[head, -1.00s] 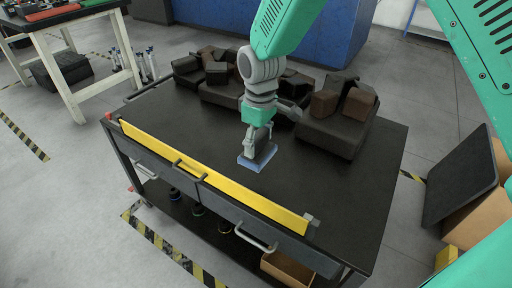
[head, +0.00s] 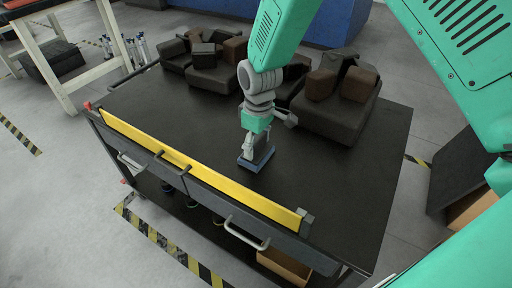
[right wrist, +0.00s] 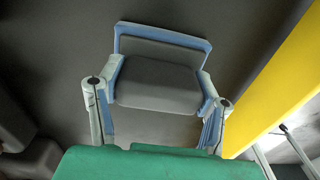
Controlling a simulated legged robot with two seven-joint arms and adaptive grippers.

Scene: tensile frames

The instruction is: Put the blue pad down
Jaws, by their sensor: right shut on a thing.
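The blue pad (head: 256,162) is a flat blue piece with a grey block on it. It lies level at or just above the black top of the cart (head: 335,190), behind the yellow bar; I cannot tell whether it touches. My right gripper (head: 258,150) points down and is shut on the pad's grey block. In the right wrist view, the grey block (right wrist: 158,86) sits between the two fingers, with the blue edge of the pad (right wrist: 165,39) beyond it. The pad's underside is hidden. My left gripper is not in view.
Dark foam blocks with brown pieces (head: 338,105) stand along the cart's back edge. The yellow bar (head: 190,168) runs along its front edge. The cart top left and right of the pad is clear. A dark panel (head: 463,170) leans over a box at right.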

